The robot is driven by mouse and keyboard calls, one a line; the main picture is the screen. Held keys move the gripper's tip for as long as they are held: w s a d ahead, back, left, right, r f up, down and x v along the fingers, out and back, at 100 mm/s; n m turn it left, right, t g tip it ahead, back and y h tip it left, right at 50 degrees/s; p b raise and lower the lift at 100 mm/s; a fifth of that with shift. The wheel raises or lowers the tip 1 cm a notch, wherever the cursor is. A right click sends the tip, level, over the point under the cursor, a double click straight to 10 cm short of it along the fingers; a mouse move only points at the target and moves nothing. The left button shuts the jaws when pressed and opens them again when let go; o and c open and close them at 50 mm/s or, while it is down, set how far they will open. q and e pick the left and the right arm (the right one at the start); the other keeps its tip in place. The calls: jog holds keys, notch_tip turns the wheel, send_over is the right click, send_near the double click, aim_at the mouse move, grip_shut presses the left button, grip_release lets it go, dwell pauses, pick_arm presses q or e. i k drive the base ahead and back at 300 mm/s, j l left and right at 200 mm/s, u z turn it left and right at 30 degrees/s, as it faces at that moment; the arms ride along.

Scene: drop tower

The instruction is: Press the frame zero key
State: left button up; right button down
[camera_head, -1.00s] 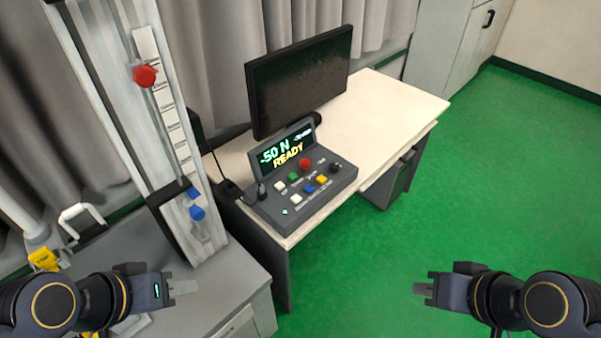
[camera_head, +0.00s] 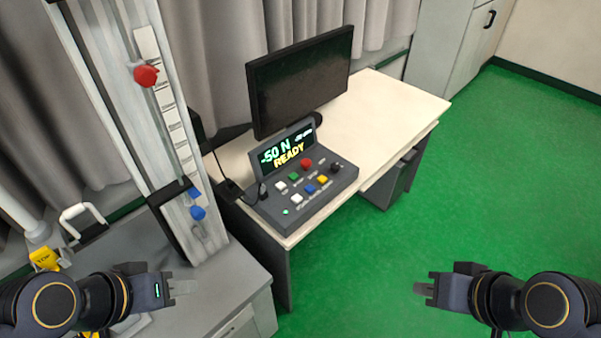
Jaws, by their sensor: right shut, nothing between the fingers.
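A dark grey control box (camera_head: 284,216) stands on the near left part of the white desk. Its raised display (camera_head: 287,150) reads "-50 N" and "READY". Its keys are white, green, red, blue and yellow, with a black knob; the key labels are too small to read, so I cannot tell which is the frame zero key. My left gripper (camera_head: 184,287) is at the lower left, well apart from the box; its jaw gap cannot be made out. My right gripper (camera_head: 424,289) is shut and empty at the lower right over the green floor.
A black monitor (camera_head: 299,82) stands behind the box on the desk (camera_head: 390,105). A tall drop tower (camera_head: 126,95) with a red knob and blue parts rises at the left from a grey cabinet (camera_head: 235,282). The green floor (camera_head: 470,190) at the right is clear.

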aim_at(322, 179)
jog(key=i+l, duration=0.25)
jog(key=l, duration=0.15)
jog(key=i+l, duration=0.2)
jog(key=l, duration=0.2)
jog(key=i+l, duration=0.25)
jog(key=l, duration=0.15)
jog(key=i+l, duration=0.25)
jog(key=l, duration=0.15)
jog(key=u, duration=1.95)
